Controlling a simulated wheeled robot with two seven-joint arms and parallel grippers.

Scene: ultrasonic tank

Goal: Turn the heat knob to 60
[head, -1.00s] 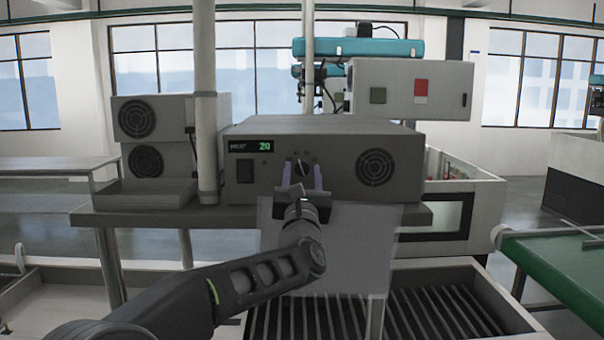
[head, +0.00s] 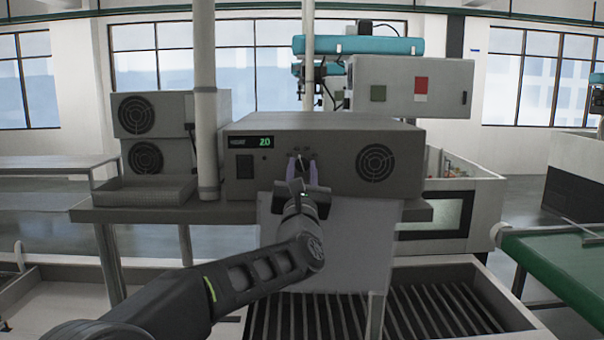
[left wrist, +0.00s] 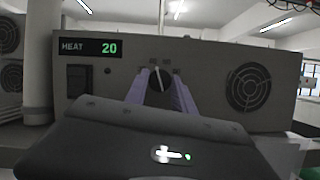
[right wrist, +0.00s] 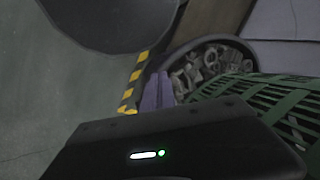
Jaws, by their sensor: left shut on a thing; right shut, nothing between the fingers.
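The grey heat control box (head: 325,180) stands on a shelf, and its green display (head: 252,142) reads HEAT 20. The same display in the left wrist view (left wrist: 90,47) shows 20 clearly. The dark round heat knob (left wrist: 160,80) has a pale pointer line that points up, tilted slightly left. My left gripper (head: 301,172) is at the front of the box, its purple fingers on both sides of the knob and shut on it. My right gripper (right wrist: 160,90) is shut and empty; it shows only in the right wrist view, low and away from the box.
A black switch (head: 245,166) and a round fan grille (head: 375,165) flank the knob on the box front. A white post (head: 206,100) stands left of the box. In the right wrist view, a green basket (right wrist: 260,95) and a bin of metal parts (right wrist: 210,62) are close.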

